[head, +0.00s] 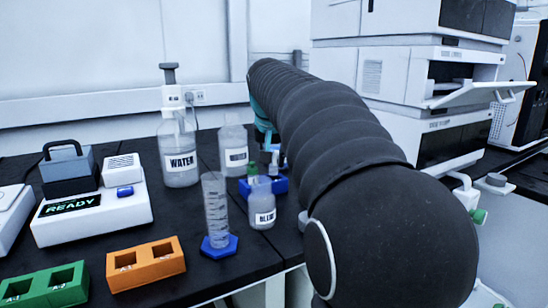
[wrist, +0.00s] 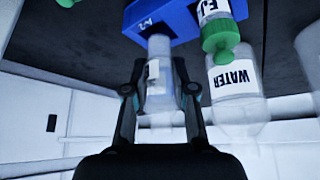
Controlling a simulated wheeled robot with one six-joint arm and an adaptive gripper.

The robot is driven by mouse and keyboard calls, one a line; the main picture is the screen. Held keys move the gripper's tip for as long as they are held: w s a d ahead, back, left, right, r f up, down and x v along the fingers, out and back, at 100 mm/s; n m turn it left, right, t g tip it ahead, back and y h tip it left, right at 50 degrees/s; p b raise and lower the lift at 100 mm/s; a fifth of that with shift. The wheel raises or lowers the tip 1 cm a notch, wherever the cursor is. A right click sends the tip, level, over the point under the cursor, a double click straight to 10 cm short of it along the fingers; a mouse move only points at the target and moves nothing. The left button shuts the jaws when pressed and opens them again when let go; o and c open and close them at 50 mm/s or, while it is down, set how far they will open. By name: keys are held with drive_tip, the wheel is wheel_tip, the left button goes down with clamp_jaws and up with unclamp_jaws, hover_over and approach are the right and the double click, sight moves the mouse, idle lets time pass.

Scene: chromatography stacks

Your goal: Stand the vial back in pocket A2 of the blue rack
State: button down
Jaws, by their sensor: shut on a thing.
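The blue rack (head: 280,186) stands on the dark bench in the head view, partly hidden by a small bottle and my arm. In the wrist view the rack (wrist: 172,18) is at the top, with a label that seems to read A2 on its face. My gripper (wrist: 160,88) is shut on a clear vial (wrist: 158,72) with a pale label. The vial's far end is close to the rack's labelled face; I cannot tell whether it touches or is in a pocket. In the head view my arm hides most of the gripper.
In the head view, a small bottle (head: 262,208) and a cylinder (head: 216,215) stand before the rack. A larger WATER bottle (head: 178,150), orange block (head: 146,264) and green block (head: 45,287) are left.

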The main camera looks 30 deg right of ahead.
drive_tip(key=shift+f, duration=0.35)
drive_tip(key=shift+f+b, duration=0.7)
drive_tip(key=shift+f, duration=0.15)
